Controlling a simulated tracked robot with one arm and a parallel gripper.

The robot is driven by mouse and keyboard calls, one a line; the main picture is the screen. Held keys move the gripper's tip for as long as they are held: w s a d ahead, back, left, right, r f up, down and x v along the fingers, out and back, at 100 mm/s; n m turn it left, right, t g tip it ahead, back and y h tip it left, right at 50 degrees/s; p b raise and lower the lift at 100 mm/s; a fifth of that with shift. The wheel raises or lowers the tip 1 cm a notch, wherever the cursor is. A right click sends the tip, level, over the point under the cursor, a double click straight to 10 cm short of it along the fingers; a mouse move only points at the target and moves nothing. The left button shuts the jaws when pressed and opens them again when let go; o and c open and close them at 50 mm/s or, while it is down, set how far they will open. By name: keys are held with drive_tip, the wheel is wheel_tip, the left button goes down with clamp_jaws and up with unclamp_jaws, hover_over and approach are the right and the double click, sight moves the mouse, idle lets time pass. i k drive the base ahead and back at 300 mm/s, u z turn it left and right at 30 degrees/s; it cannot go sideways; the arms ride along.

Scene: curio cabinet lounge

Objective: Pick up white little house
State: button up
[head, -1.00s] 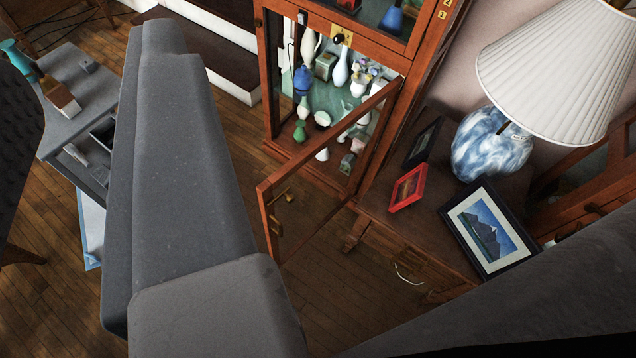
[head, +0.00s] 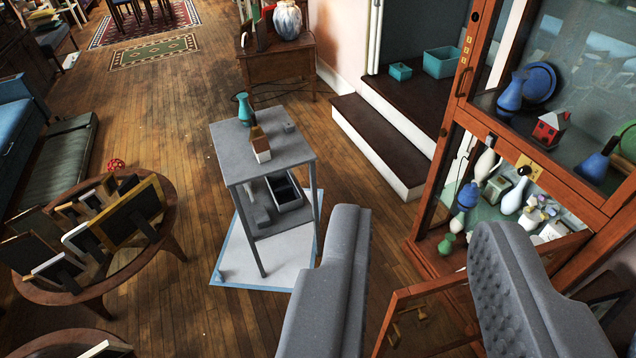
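A little house (head: 261,143) with pale walls and a brown-orange roof stands on the top of a small grey table (head: 290,149). A red little house with a dark roof (head: 549,128) stands on the cabinet's upper shelf, behind glass. My gripper (head: 420,222) is open and empty in the lower right. Its two grey fingers are wide apart, and the right one shows its tufted-looking inner face. The fingers are in front of the cabinet's lower part and hide some of it. The house on the table is up and left of the fingers, apart from them.
A teal vase (head: 243,109) stands by the house. The cabinet's lower glass door (head: 391,318) hangs open near my gripper; white, blue and green vases fill the lower compartment. A round table with picture frames (head: 168,217) is at left. Dark steps (head: 375,140) rise behind. Wooden floor lies between.

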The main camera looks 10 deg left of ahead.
sight(260, 145)
drive_tip(key=u, duration=0.6)
drive_tip(key=i, duration=1.2)
drive_tip(key=u, duration=0.3)
drive_tip(key=i, duration=0.9)
drive_tip(key=z, duration=0.4)
